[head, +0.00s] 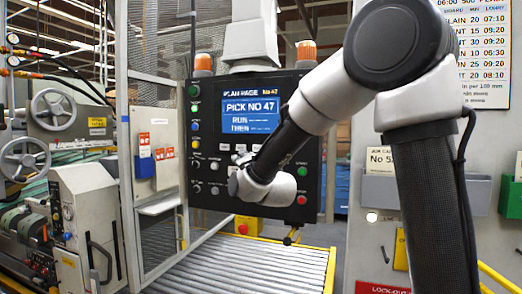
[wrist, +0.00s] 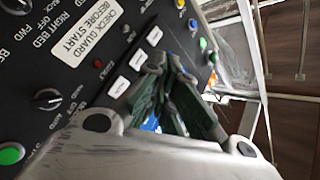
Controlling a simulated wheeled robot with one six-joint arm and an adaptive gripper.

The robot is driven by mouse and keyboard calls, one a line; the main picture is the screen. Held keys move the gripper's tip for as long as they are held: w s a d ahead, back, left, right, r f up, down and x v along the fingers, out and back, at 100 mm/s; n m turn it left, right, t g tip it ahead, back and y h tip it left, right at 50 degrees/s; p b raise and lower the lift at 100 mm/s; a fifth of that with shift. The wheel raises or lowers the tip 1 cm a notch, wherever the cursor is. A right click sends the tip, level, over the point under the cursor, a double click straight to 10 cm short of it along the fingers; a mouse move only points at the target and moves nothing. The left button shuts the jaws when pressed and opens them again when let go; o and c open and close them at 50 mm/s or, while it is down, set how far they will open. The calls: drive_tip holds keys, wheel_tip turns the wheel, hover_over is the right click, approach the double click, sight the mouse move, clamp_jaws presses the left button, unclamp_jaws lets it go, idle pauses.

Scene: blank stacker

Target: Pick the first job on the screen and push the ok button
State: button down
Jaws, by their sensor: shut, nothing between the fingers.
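A black control panel (head: 208,130) stands in the middle of the head view. Its blue screen (head: 252,112) reads "PICK NO 47", with "RUN" and "THEN" lines below. No button can be read as ok.
Selector knobs (wrist: 47,98), a green button (wrist: 10,153) and a "CHECK GUARD BEFORE START" label (wrist: 90,30) are on the panel. A roller conveyor (head: 245,268) runs below it. A notice sheet (head: 474,50) hangs right.

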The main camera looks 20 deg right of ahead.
drive_tip(key=shift+s+d+r+m, duration=0.1)
drive_tip(key=shift+d+r+m, duration=0.05)
drive_tip(key=shift+r+m, duration=0.3)
approach(248, 147)
drive_tip(key=shift+w+a+r, duration=0.2)
drive_tip(key=shift+w+a, duration=0.2)
drive_tip(key=shift+w, duration=0.3)
drive_tip(key=shift+w+a+r, duration=0.2)
drive_tip(key=shift+w+a, duration=0.2)
drive_tip(key=shift+w, duration=0.35)
idle(0.6)
drive_tip(key=shift+w+d, duration=0.25)
drive_tip(key=shift+w, duration=0.1)
drive_tip(key=shift+w+d, duration=0.2)
drive_tip(key=shift+w, duration=0.1)
idle(0.6)
drive_tip(key=shift+s, duration=0.1)
drive_tip(key=shift+s+a, duration=0.45)
drive_tip(key=shift+s, duration=0.15)
